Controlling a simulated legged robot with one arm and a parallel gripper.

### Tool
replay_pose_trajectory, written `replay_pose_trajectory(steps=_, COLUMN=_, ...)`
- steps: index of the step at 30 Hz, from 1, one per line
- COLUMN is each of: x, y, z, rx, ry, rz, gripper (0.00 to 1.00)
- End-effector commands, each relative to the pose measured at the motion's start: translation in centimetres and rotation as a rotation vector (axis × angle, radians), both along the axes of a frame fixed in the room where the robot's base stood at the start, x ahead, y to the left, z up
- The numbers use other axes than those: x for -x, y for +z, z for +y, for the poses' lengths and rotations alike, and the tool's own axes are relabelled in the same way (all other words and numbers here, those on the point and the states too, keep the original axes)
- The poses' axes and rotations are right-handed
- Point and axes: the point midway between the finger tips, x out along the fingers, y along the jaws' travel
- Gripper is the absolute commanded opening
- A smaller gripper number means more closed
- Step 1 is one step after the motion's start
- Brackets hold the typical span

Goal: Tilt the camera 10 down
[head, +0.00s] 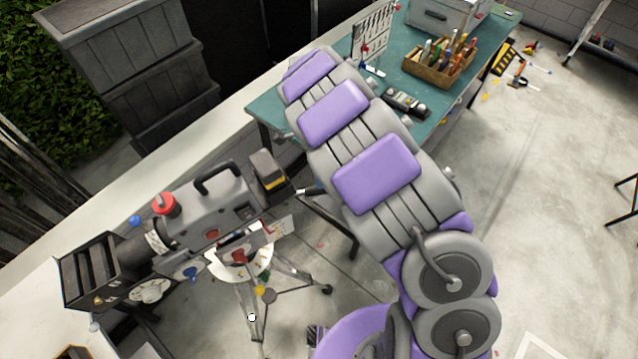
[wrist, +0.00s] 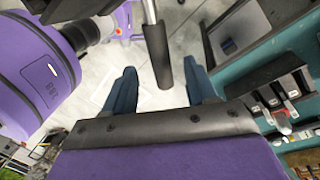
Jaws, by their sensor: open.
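The film camera (head: 215,207) stands on a tripod (head: 252,312) at the lower left of the head view. It has a grey body, a top handle, a red knob (head: 164,203) and a black lens hood (head: 88,272). A short silver and black bar (head: 312,191) sticks out behind it toward my arm. In the wrist view my gripper (wrist: 160,66) is open, with its two blue fingers apart. A silver rod with a black grip (wrist: 155,45) shows between the fingers; I cannot tell whether they touch it. My gripper is hidden behind my arm in the head view.
A green workbench (head: 440,110) stands behind my arm with a wooden tool box (head: 438,66) and a grey case (head: 445,14) on it. Dark stacked bins (head: 140,70) stand at the upper left beyond a pale ledge. The concrete floor (head: 540,200) at right is mostly clear.

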Motion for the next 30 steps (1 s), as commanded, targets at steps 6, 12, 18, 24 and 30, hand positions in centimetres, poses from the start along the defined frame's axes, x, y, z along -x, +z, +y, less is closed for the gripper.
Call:
replay_pose_trajectory(steps=6, x=0.7, y=-3.5, z=-0.2, rx=-0.003, ry=0.000, rz=0.003, gripper=0.57)
replay_pose_trajectory(steps=12, x=1.0, y=-5.1, z=-0.4, rx=-0.003, ry=0.000, rz=0.002, gripper=0.57)
replay_pose_trajectory(steps=18, x=1.0, y=-5.4, z=-0.3, rx=-0.002, ry=0.001, rz=0.001, gripper=0.57)
replay_pose_trajectory(steps=24, x=1.0, y=-5.4, z=-0.3, rx=-0.001, ry=0.001, rz=-0.001, gripper=0.50)
replay_pose_trajectory(steps=30, x=1.0, y=-5.4, z=-0.3, rx=-0.002, ry=0.001, rz=0.000, gripper=0.31)
